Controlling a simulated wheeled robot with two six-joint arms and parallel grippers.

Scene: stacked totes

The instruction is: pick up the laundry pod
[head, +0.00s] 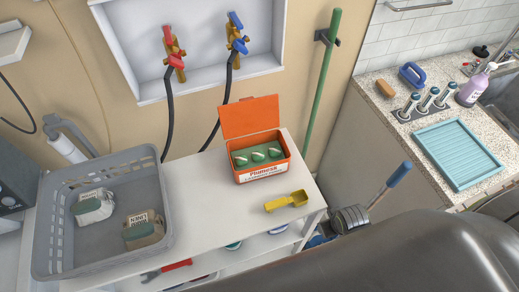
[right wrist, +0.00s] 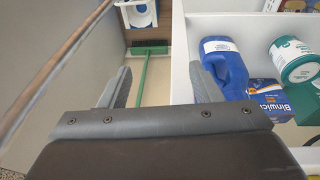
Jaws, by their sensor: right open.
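Several dark green laundry pods (head: 258,155) with pale marks sit in a row inside an open orange tub (head: 262,173) on the white shelf top in the head view. The tub's orange lid (head: 249,116) stands up behind it. My right gripper (right wrist: 160,88) is open and empty in the right wrist view, its two grey fingers wide apart. It is not visible in the head view, and no pod shows in the wrist view. My left gripper is in neither view.
A yellow scoop (head: 287,201) lies right of the tub's front. A grey basket (head: 105,250) with two bundles stands at left. The wrist view shows a green broom (right wrist: 150,50), a blue jug (right wrist: 224,65) and a blue box (right wrist: 270,100). The white top (head: 205,205) is clear between basket and tub.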

